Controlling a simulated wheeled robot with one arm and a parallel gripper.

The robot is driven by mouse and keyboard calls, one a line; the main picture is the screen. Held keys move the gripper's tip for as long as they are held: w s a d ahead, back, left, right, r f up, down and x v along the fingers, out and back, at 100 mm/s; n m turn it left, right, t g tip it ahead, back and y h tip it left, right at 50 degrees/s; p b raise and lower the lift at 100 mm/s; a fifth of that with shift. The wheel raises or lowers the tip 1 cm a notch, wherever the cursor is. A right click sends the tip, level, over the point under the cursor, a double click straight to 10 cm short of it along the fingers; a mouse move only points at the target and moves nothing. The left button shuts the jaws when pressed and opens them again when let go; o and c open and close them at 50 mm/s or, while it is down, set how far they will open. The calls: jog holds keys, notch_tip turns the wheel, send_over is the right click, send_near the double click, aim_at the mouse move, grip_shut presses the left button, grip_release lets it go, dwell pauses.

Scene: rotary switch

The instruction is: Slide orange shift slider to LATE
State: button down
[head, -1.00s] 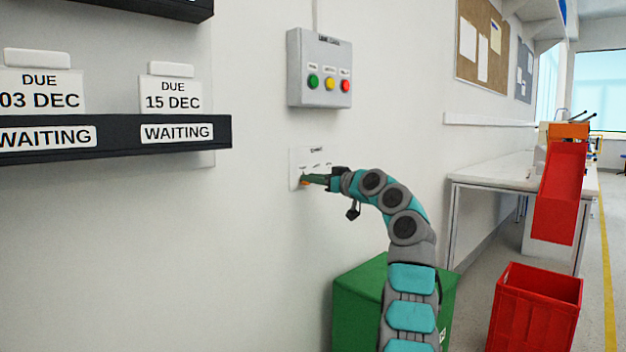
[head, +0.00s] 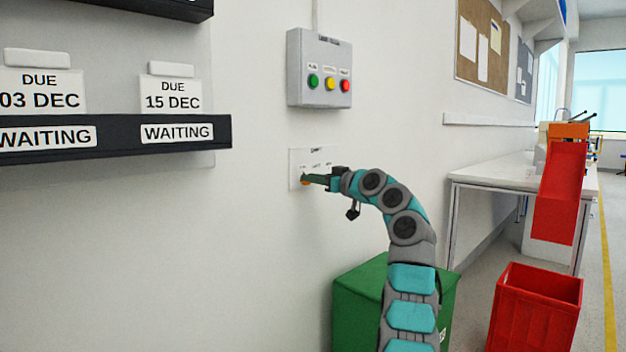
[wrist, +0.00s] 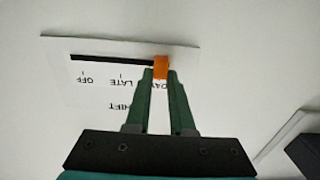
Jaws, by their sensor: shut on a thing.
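The orange shift slider (wrist: 160,65) sits at the DAY end of a dark slot in the white plate (wrist: 185,53). In the wrist view the plate appears upside down, with OFF, LATE and DAY labels along the slot; LATE is in the middle and DAY is partly hidden by my fingers. My gripper (wrist: 160,78) is shut on the slider, one green finger on each side.
A grey box (head: 320,70) with green, yellow and red buttons hangs above the plate. A black shelf (head: 110,130) with cards is at left. A green bin (head: 355,305) and a red crate (head: 535,310) stand below right.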

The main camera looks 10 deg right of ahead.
jog(key=shift+d, duration=0.1)
dwell(0.3)
jog(key=w+d+p, duration=0.1)
jog(key=d+p, duration=0.1)
jog(key=p, duration=0.1)
jog(key=w+d+p, duration=0.2)
jog(key=p, duration=0.1)
jog(key=shift+w+d, duration=0.15)
jog(key=c, duration=0.8)
grip_release()
jog(key=shift+o, duration=0.2)
